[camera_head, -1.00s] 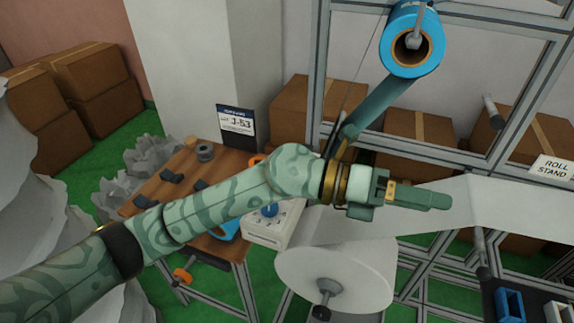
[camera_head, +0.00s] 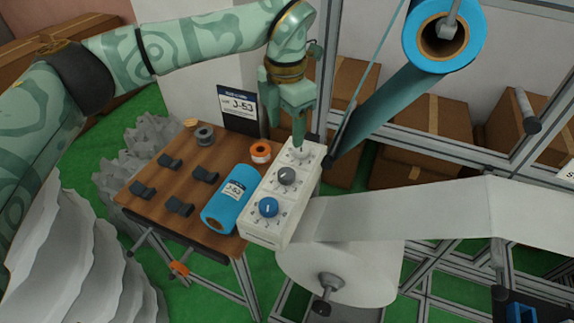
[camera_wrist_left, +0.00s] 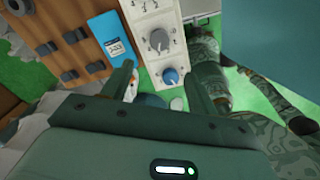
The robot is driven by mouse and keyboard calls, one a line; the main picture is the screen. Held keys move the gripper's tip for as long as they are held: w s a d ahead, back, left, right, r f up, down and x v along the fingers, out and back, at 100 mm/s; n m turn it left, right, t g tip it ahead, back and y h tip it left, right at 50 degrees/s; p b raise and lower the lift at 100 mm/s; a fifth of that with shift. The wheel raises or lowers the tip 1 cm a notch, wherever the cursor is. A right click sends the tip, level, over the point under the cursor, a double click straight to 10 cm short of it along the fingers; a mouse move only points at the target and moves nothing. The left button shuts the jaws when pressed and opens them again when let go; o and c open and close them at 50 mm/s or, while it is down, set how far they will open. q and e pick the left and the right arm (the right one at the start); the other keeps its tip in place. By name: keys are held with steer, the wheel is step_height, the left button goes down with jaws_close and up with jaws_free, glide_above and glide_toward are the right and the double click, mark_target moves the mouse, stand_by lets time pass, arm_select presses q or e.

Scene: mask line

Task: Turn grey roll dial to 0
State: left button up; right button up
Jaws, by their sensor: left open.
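The white dial panel (camera_head: 258,232) carries three dials in a row, beside the table. The grey dial (camera_head: 287,176) is the middle one; it also shows in the wrist view (camera_wrist_left: 158,40). Its scale figures are too small to read. The blue dial (camera_head: 268,207) is nearer, and a pale dial (camera_head: 301,154) is at the far end. My left gripper (camera_head: 301,140) points down and overlaps the far end of the panel in the head view. In the wrist view its fingers (camera_wrist_left: 158,72) are apart and empty, either side of the blue dial's image; contact cannot be told. My right gripper is not in view.
A blue roll (camera_head: 229,198) lies left of the panel on the wooden table (camera_head: 150,212), with several dark holders.

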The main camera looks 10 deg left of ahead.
arm_select(q)
glide_above(286, 173)
step_height(286, 173, down, 5)
steer(key=shift+s+f, duration=0.1)
step_height(286, 173, down, 7)
steer(key=shift+r+b, duration=0.15)
steer(key=shift+b, duration=0.3)
steer(key=shift+w+f, duration=0.2)
steer(key=shift+f, duration=0.45)
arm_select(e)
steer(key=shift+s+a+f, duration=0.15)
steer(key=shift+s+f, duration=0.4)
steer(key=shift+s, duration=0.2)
arm_select(q)
steer(key=c, duration=1)
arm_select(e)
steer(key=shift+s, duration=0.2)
